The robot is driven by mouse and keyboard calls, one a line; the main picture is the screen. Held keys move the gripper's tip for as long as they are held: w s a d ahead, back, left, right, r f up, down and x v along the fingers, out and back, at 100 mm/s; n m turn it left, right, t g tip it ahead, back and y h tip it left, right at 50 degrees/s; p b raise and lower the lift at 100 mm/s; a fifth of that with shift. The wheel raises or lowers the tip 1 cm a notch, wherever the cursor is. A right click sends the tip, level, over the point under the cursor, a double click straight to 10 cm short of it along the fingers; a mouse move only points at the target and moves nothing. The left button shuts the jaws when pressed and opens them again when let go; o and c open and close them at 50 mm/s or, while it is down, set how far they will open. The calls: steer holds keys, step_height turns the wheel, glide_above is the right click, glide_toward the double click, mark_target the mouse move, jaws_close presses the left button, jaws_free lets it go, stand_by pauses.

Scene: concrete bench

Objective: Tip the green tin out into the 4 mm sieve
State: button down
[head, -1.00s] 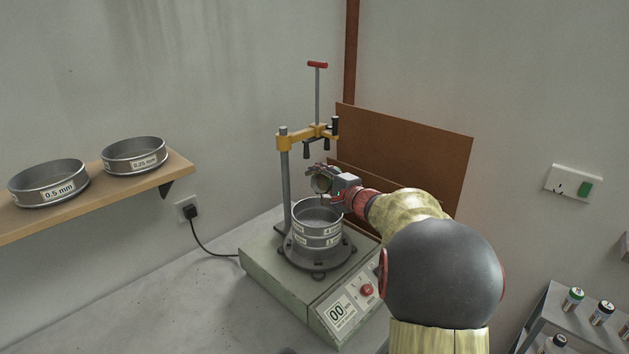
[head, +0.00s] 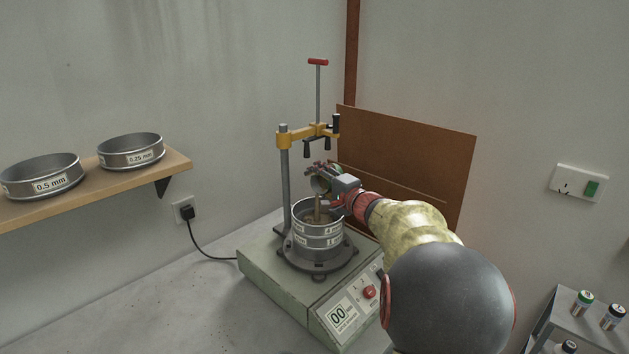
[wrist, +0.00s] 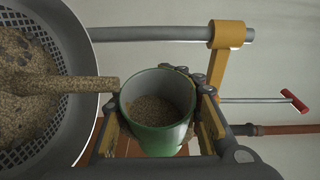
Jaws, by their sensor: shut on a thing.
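The green tin (wrist: 160,138) is in my gripper (head: 326,186), tilted, with sandy brown grain inside it. In the wrist view my gripper's fingers (wrist: 202,120) are shut on the tin's sides. A stream of grain (wrist: 95,85) runs from the tin's mouth into the 4 mm sieve (wrist: 88,150). In the head view the stream (head: 317,208) falls into the top sieve (head: 299,224) of the stack on the shaker. A heap of grain (wrist: 25,75) lies on the sieve's mesh. In the head view the tin is partly hidden by my gripper.
The shaker (head: 270,268) has a post and yellow clamp arm (head: 298,132) standing close behind my gripper. The 0.5 mm sieve (head: 40,177) and 0.25 mm sieve (head: 131,152) sit on a wall shelf (head: 95,187). Small bottles (head: 583,303) stand at the lower right. The bench front left is clear.

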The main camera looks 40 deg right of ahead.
steer(key=n, duration=0.1)
steer(key=a+n+t, duration=0.1)
steer(key=n, duration=0.1)
steer(key=r+n+t, duration=0.1)
steer(key=n, duration=0.1)
steer(key=shift+s+a+r, duration=0.1)
steer(key=shift+s+a, duration=0.15)
steer(key=shift+a, duration=0.1)
stand_by(0.9)
steer(key=r+m+g+y+p, duration=0.1)
steer(key=m+p, duration=0.5)
steer(key=p, duration=0.8)
steer(key=r+m+g+y+p, duration=0.2)
steer(key=m+p, duration=0.4)
steer(key=p, duration=0.8)
steer(key=r+m+g+y+p, duration=0.1)
steer(key=m+g+y+p, duration=0.2)
steer(key=p, duration=1.1)
steer(key=shift+w+d+r+m+g, duration=0.1)
steer(key=shift+d+r+m+g, duration=0.1)
steer(key=shift+m, duration=0.65)
steer(key=shift+w+d+r+m+g, duration=0.1)
steer(key=shift+d+m+g, duration=0.1)
steer(key=shift+m, duration=0.65)
